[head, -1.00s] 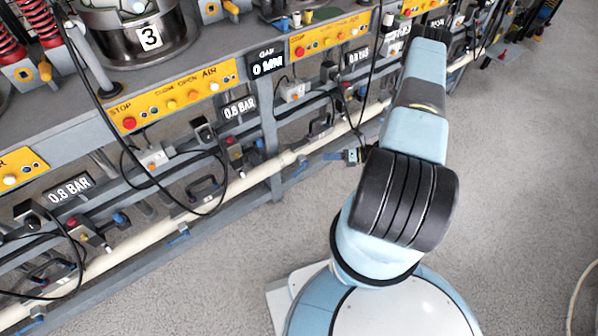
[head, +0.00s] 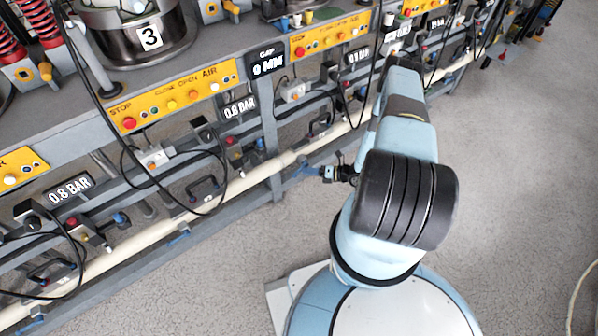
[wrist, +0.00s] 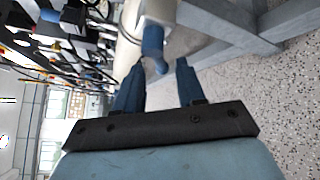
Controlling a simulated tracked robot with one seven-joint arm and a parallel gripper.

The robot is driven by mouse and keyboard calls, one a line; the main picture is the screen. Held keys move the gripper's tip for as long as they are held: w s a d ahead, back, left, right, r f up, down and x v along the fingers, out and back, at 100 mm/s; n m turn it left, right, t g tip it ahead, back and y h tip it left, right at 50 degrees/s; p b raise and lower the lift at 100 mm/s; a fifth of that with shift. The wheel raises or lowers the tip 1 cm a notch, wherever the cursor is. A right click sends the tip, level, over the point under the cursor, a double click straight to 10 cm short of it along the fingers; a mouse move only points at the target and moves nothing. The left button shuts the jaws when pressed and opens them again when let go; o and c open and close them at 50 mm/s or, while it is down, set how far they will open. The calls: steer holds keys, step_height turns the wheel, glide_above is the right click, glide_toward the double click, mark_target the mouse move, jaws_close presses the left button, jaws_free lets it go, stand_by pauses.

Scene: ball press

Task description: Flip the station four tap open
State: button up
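A blue tap handle (wrist: 153,48) hangs from a white fitting on the cream pipe (wrist: 128,45) in the wrist view. My gripper (wrist: 160,66) is open, with its two blue fingers apart on either side of the handle's end. I cannot tell whether either finger touches it. In the head view, my gripper (head: 305,172) is at the cream pipe (head: 250,181), by a frame leg, pointing left. There the handle and my fingers blend together. No number four label is readable.
The grey bench frame (head: 268,120) carries yellow button panels (head: 172,95), pressure displays and black hoses. A pot marked 3 (head: 105,40) stands on the bench at upper left. A grey leg (wrist: 230,25) is right of the tap in the wrist view. The speckled floor (head: 500,200) is clear.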

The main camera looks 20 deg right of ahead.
mark_target(299, 172)
steer(key=shift+x, duration=2.5)
steer(key=shift+c, duration=0.2)
jaws_close()
steer(key=shift+d, duration=0.1)
